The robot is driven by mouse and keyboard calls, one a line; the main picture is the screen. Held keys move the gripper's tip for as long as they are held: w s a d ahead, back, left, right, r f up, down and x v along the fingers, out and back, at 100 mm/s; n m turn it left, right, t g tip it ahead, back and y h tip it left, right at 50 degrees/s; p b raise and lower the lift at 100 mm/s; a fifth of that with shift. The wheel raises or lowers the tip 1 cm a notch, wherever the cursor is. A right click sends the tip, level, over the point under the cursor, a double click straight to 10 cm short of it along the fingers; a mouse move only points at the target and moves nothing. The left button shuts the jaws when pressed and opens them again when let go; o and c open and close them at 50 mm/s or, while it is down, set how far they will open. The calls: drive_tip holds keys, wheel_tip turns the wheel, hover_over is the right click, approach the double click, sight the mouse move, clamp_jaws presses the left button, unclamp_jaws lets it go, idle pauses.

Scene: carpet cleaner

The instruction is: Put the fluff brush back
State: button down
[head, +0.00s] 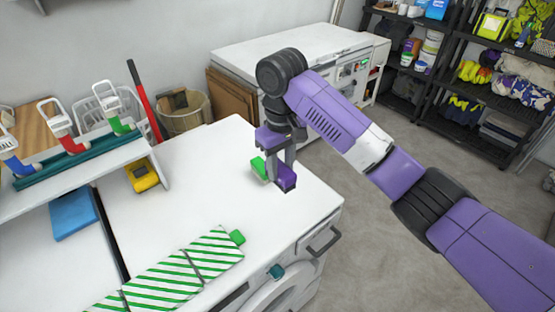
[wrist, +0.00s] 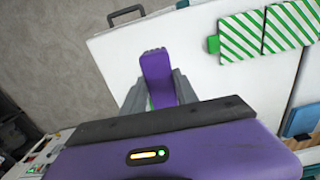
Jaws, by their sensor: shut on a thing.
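My gripper (head: 277,162) is above the right part of the white worktop (head: 215,165), its grey fingers pointing down. It is shut on a small purple and green thing, which I take to be the fluff brush (head: 286,179). The purple part sticks out on the right of the fingers and the green part on the left. In the wrist view the purple part of the brush (wrist: 157,72) stands between the fingers, with green just showing behind. Whether it touches the worktop, I cannot tell. A teal rack (head: 75,157) holds blue, red and green tools with white handles.
Green-striped pads (head: 215,255) lie at the worktop's front. A yellow item (head: 142,175) sits by the white shelf (head: 50,185), and a blue block (head: 73,214) lies at left. A red pole (head: 146,100) leans behind. The worktop's middle is clear.

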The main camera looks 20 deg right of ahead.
idle(0.3)
drive_tip(key=shift+s+f+b, duration=0.1)
drive_tip(key=shift+f+b, duration=2.15)
drive_tip(key=shift+f, duration=4.45)
drive_tip(key=shift+f, duration=0.25)
drive_tip(key=c, duration=0.9)
unclamp_jaws()
drive_tip(key=shift+o, duration=0.2)
drive_tip(key=shift+r, duration=0.1)
